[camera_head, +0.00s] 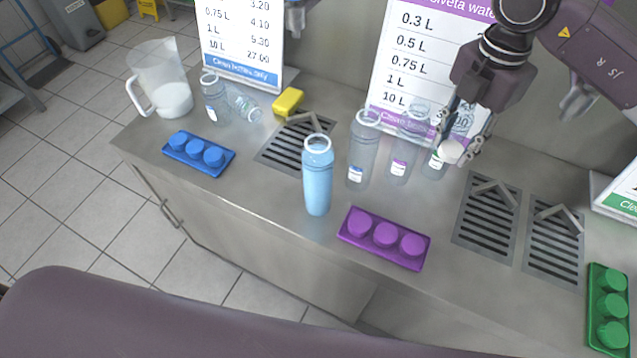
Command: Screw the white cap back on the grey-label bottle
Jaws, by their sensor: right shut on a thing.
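My right gripper (456,148) is at the back right of the counter, shut on a white cap (450,151). The cap is at the top right of a clear bottle (433,168) with a small green label. I cannot tell whether they touch. Just left stand a clear bottle (400,155) with a purple label and a taller clear bottle (363,145) with a blue label. At the left, a clear bottle (213,105) stands and another (243,104) lies on its side. I cannot make out which label is grey. My left gripper is not in view.
A light blue bottle (317,188) stands at centre front. Blue (169,152), purple (351,237) and green (595,318) cap trays lie on the counter (280,205). A jug (165,85) and yellow sponge (288,102) are at the left. Price signs stand behind.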

